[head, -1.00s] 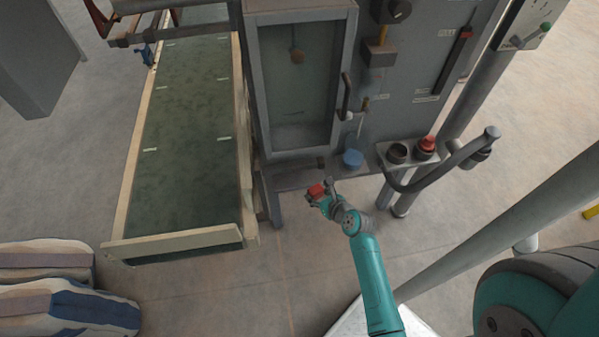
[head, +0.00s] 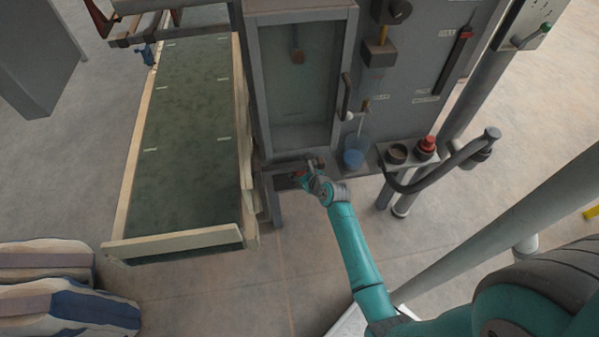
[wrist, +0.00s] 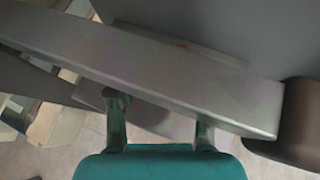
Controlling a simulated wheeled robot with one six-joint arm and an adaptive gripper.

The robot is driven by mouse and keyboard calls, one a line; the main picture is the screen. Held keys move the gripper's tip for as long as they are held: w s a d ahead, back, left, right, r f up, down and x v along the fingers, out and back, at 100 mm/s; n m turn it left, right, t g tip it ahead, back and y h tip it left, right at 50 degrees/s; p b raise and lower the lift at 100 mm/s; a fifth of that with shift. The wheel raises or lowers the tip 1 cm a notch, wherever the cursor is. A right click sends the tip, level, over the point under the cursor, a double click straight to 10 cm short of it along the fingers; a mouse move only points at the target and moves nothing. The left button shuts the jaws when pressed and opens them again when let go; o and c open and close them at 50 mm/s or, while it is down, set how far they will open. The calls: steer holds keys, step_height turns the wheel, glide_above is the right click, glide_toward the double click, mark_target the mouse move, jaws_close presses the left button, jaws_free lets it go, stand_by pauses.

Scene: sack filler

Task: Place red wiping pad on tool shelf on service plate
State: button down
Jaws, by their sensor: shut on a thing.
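My gripper (head: 306,169) is at the grey ledge under the cabinet, in front of the cabinet's lower edge. A small piece of the red wiping pad (head: 299,175) shows at its jaws, and most of the pad is hidden by the gripper. In the wrist view the two fingers of my gripper (wrist: 161,122) reach up to a broad grey bar that covers their tips. Only a thin red sliver shows behind the bar. The grey ledge (head: 280,184) shows around the gripper. I cannot tell whether the pad touches it.
A blue container (head: 354,158) stands close to the right of my gripper. Farther right, a small shelf (head: 408,167) holds a dark cup (head: 397,154) and a red-topped item (head: 426,147) beside a curved handle (head: 450,162). A conveyor (head: 190,130) lies left.

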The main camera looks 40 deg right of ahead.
steer(key=shift+c, duration=2.3)
jaws_free()
steer(key=shift+f, duration=0.1)
